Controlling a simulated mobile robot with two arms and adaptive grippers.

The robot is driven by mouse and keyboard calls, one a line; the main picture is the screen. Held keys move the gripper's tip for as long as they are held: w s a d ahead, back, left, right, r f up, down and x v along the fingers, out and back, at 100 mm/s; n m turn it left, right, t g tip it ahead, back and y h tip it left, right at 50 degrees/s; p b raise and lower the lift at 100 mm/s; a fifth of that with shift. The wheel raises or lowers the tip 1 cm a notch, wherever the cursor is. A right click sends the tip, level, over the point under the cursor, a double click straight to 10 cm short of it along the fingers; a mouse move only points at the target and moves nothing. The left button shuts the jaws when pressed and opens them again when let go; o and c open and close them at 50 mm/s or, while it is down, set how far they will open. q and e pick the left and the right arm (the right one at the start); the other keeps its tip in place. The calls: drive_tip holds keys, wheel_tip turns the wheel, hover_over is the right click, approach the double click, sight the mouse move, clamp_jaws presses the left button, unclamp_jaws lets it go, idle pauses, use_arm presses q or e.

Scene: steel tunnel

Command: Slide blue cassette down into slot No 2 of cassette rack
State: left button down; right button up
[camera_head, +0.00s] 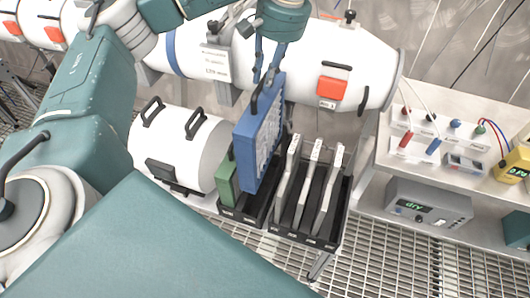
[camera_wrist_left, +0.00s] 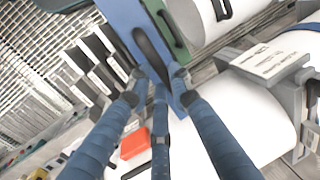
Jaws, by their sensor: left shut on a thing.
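The blue cassette (camera_head: 258,140) stands nearly upright over the left part of the dark cassette rack (camera_head: 285,236), right beside the green cassette (camera_head: 228,182). Several pale cassettes (camera_head: 313,180) stand in the rack further right, with a dark gap between them and the blue one. My left gripper (camera_head: 263,78) is above the blue cassette, shut on its black handle. In the left wrist view the fingers (camera_wrist_left: 158,88) close around that handle (camera_wrist_left: 150,50) on the blue cassette (camera_wrist_left: 122,14). I cannot tell how far its lower edge is inside a slot. My right gripper is not in view.
A white cylinder with black handles (camera_head: 180,145) lies left of the rack. A large white tube with an orange label (camera_head: 332,88) runs behind. A shelf with instruments (camera_head: 430,165) stands at the right. Metal grating (camera_head: 390,265) lies in front.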

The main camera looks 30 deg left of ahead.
sight(267, 100)
use_arm(q)
wheel_tip(267, 100, down, 2)
drive_tip(key=shift+w+f+b, duration=0.1)
drive_tip(key=shift+f+b, duration=0.1)
drive_tip(key=shift+b, duration=0.4)
drive_tip(key=x, duration=0.3)
drive_tip(key=d+x, duration=0.1)
drive_tip(key=x, duration=0.2)
drive_tip(key=shift+d+f+b, duration=0.1)
drive_tip(key=shift+d+b, duration=0.05)
drive_tip(key=shift+b, duration=0.25)
drive_tip(key=d+p+x, duration=0.1)
drive_tip(key=x, duration=0.3)
drive_tip(key=d+p+x, duration=0.1)
drive_tip(key=x, duration=0.4)
drive_tip(key=w+p+x, duration=0.1)
drive_tip(key=x, duration=0.3)
drive_tip(key=shift+d+f, duration=0.3)
drive_tip(key=shift+f, duration=0.25)
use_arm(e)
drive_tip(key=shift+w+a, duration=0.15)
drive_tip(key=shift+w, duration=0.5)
use_arm(q)
drive_tip(key=shift+s+f, duration=0.1)
drive_tip(key=shift+f, duration=0.1)
drive_tip(key=c, duration=1.6)
unclamp_jaws()
drive_tip(key=shift+o, duration=0.2)
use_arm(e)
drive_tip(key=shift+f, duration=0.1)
